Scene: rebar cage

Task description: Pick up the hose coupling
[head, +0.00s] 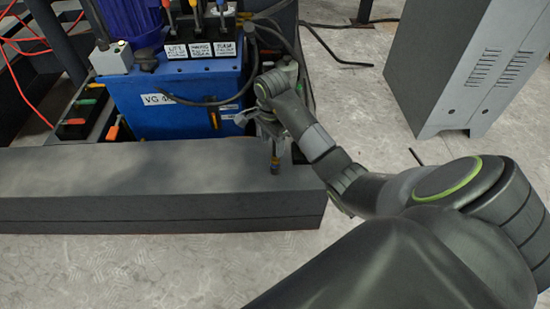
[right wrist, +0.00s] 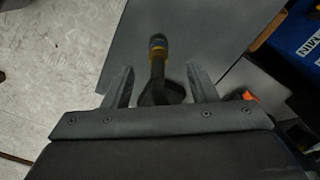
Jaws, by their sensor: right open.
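In the head view the coupling (head: 275,163) shows small, pointing down just below my right gripper (head: 265,132), over the dark beam. My right gripper (right wrist: 161,75) is open, one finger on each side of the coupling's line, with visible gaps. Whether the coupling touches anything is hard to tell. My left gripper is not in view.
A long dark grey beam (head: 150,180) lies across the front. Behind it stands a blue hydraulic unit (head: 190,105) with levers and black hoses. A grey cabinet (head: 465,65) stands at the right. Red cables (head: 25,50) and a dark frame are at the left.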

